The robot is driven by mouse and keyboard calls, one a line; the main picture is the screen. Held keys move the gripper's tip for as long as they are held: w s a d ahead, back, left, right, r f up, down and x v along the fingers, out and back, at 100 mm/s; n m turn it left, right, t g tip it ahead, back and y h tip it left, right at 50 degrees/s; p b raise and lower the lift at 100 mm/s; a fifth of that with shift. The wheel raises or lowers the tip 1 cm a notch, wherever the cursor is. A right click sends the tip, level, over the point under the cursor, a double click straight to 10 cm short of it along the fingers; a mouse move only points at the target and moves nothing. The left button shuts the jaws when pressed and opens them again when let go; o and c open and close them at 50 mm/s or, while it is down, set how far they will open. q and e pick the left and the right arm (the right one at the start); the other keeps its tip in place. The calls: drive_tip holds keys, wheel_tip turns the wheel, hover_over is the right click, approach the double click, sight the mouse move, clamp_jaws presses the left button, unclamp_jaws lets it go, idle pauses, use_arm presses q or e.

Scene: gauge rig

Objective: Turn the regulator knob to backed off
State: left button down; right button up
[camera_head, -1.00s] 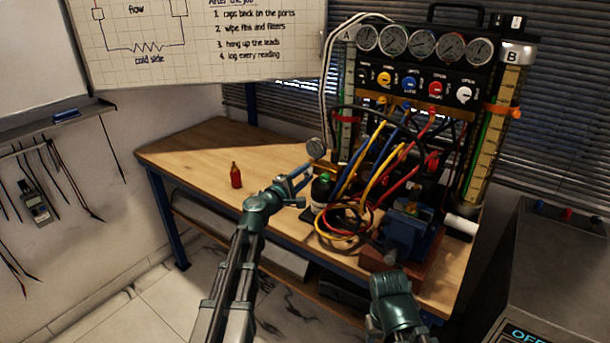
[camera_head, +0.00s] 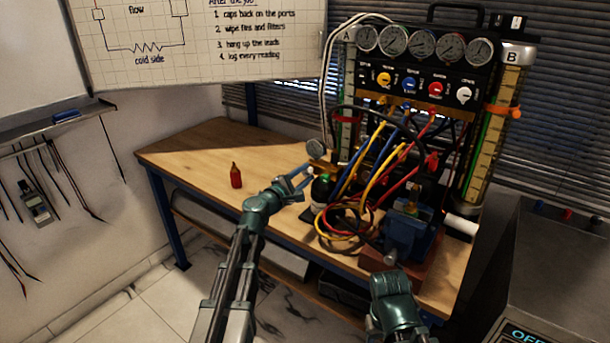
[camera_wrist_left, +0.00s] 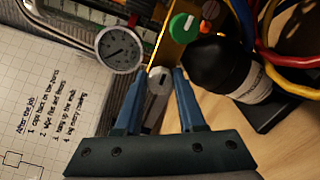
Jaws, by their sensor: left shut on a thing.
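My left gripper (camera_head: 303,176) reaches in over the front edge of the bench, beside the hoses. In the left wrist view its two blue fingers (camera_wrist_left: 158,88) are closed on the sides of a small grey knob (camera_wrist_left: 159,76), which I take as the regulator knob. The knob sits by a brass-coloured bracket (camera_wrist_left: 178,38), next to a round white gauge (camera_wrist_left: 118,48); the gauge also shows in the head view (camera_head: 315,148). The fingers hide the knob in the head view. My right arm shows at the lower right, but its fingers do not show.
A black bottle (camera_wrist_left: 222,68) stands close to the left gripper, with a green knob (camera_wrist_left: 183,25) near it. Coiled hoses (camera_head: 340,222) and a blue vise (camera_head: 408,238) lie to the right. A small red bottle (camera_head: 236,176) stands on the clear left bench.

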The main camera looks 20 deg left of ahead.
use_arm(q)
drive_tip(key=c, duration=0.5)
unclamp_jaws()
drive_tip(key=shift+s, duration=0.15)
drive_tip(key=v, duration=1.3)
drive_tip(key=shift+s+a, duration=0.2)
drive_tip(key=shift+s, duration=0.1)
drive_tip(key=shift+d, duration=0.1)
